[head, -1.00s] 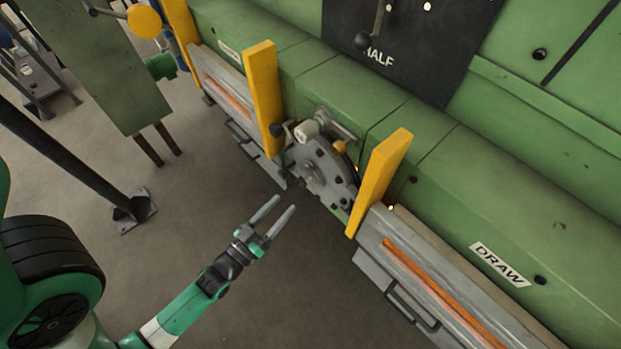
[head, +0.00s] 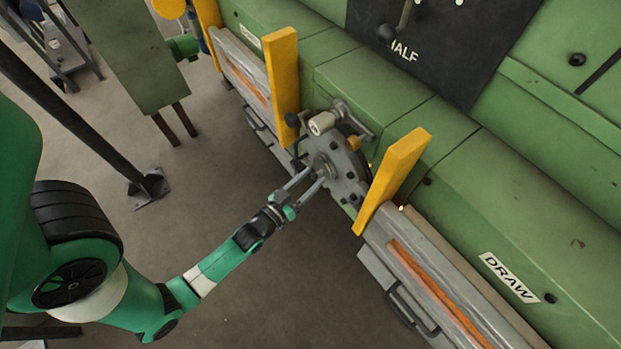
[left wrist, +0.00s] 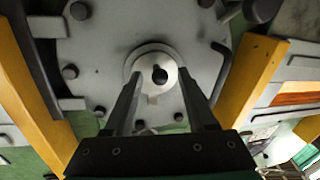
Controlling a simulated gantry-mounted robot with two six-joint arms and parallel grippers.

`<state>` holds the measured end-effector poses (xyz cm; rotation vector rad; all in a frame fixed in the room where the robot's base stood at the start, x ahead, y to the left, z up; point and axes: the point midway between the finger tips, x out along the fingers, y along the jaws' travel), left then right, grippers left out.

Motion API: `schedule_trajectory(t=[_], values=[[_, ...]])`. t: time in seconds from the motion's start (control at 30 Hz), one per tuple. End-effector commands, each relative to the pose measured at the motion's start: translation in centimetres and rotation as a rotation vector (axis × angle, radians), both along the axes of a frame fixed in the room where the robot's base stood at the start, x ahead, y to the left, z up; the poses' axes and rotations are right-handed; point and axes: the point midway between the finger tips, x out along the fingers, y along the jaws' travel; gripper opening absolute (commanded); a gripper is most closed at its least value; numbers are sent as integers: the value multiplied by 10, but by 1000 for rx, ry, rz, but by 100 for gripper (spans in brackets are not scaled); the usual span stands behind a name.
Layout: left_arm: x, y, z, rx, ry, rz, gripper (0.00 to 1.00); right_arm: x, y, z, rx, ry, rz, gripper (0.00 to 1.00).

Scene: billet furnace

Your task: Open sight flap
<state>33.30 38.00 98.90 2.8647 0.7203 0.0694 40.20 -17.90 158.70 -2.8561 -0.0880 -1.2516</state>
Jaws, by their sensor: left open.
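A grey bolted plate (head: 345,172) is set in the green furnace front between two yellow posts. At its middle is a small round pale flap (head: 322,163), taken to be the sight flap. In the left wrist view the flap (left wrist: 146,62) looks closed, with a dark round knob (left wrist: 159,75) at its centre. My left gripper (head: 312,178) is open, its fingers pointing at the flap. In the left wrist view the fingertips lie on either side of the knob; I cannot tell whether they touch anything. My right gripper is not in view.
Yellow posts (head: 283,85) and (head: 393,178) stand out on both sides of the plate. A lever with a pale roller (head: 322,123) sits just above it. Handled doors with glowing slots (head: 440,292) lie farther out. The floor before the furnace is clear.

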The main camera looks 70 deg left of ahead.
Motion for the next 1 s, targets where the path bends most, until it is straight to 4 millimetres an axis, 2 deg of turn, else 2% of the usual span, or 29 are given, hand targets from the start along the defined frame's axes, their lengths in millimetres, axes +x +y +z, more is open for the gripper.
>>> schedule_trajectory(t=[0.27,0.5,0.57,0.6,1.0], values=[[2,1,0,0,0,0,56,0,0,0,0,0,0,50],[2,1,0,0,0,0,13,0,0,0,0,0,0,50],[2,1,0,0,0,0,2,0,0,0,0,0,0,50],[2,1,0,0,-1,0,0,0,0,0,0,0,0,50],[2,1,0,0,-1,0,0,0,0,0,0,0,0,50]])
